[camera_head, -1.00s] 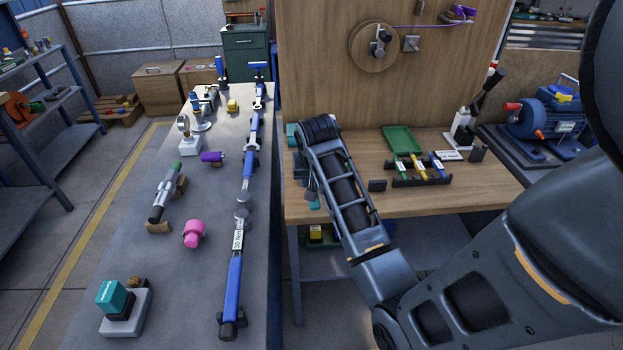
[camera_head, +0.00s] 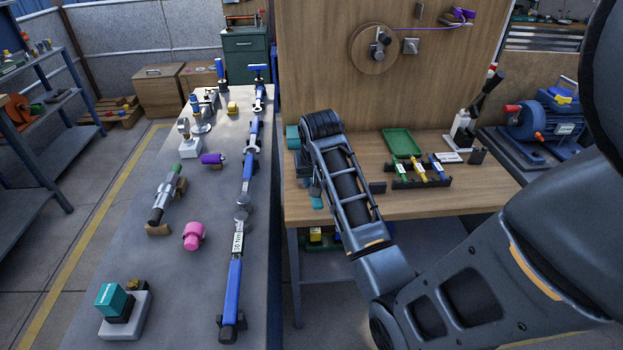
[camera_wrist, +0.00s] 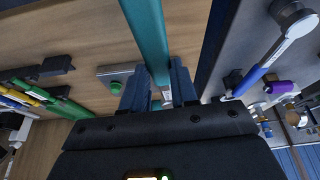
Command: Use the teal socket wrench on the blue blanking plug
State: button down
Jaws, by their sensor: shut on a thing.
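My gripper (camera_wrist: 160,88) is shut on the teal socket wrench (camera_wrist: 146,38), whose long teal bar runs up out of the wrist view between my two fingers. In the head view my forearm and wrist cover most of the gripper, over the left end of the wooden workbench. A small teal piece (camera_head: 317,202) shows beneath it there; I cannot tell which part of the wrench it is. The socket end is not clearly seen. I cannot make out the blue blanking plug in either view.
The wooden workbench (camera_head: 450,205) carries a green tray (camera_head: 401,141) and a dark rack (camera_head: 421,183) with coloured tools. A gap separates it from the grey bench (camera_head: 135,255), which holds a blue torque wrench (camera_head: 233,290), a pink part (camera_head: 194,236) and a teal block (camera_head: 110,298).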

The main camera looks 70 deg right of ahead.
jog(key=shift+s+d, duration=0.1)
jog(key=shift+s, duration=0.1)
jog(key=shift+r, duration=0.25)
dwell(0.5)
jog(key=shift+r, duration=0.6)
jog(key=shift+r, duration=2.4)
